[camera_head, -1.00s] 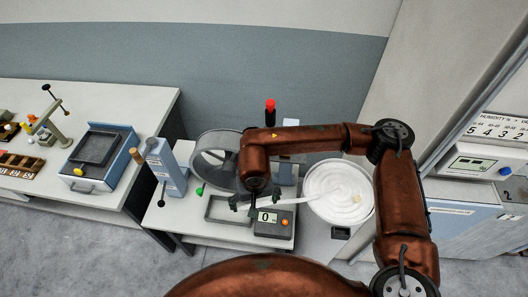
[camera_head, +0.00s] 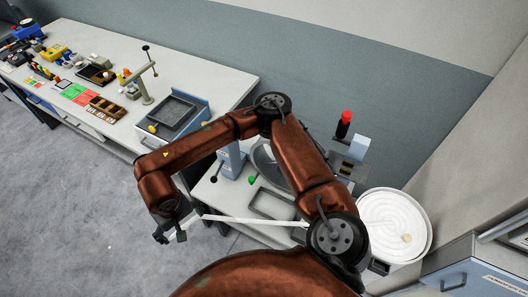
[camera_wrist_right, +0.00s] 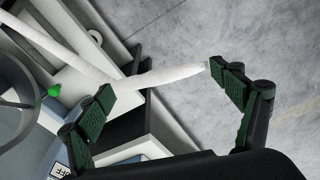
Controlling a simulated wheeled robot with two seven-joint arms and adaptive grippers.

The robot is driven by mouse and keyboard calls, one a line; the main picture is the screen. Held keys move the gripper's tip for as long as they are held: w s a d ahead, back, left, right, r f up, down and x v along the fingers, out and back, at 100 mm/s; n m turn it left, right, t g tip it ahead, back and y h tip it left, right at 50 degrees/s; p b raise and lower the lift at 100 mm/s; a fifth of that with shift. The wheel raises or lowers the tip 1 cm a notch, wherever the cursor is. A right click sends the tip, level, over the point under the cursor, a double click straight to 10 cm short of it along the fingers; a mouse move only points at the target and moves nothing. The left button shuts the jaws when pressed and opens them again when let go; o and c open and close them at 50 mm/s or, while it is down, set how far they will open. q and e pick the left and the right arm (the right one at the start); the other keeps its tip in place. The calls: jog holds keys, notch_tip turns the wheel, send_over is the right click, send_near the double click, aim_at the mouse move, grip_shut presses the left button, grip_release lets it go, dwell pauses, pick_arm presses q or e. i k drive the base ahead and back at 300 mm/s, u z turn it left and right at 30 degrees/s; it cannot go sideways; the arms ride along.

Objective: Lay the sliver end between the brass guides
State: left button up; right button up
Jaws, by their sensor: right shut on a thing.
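The white sliver (camera_head: 250,220) stretches left from behind my right arm, over the table edge, to my right gripper (camera_head: 171,236) in the head view. The gripper is out over the floor, left of the small table. A round white can (camera_head: 421,243) holding coiled sliver stands at the right. I cannot make out the brass guides. My left gripper is not in view.
A grey ring-shaped drum (camera_head: 264,158), a blue upright unit (camera_head: 232,162) and a recessed tray (camera_head: 270,204) are on the small table, partly behind my arm. A long bench (camera_head: 205,72) with a blue box (camera_head: 172,117) stands at the left. The floor (camera_head: 75,200) is clear.

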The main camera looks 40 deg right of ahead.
aim_at(349, 167)
jog(key=u, duration=0.45)
jog(key=k, duration=1)
jog(key=z, duration=1.15)
jog(key=i, duration=0.55)
jog(key=z, duration=0.05)
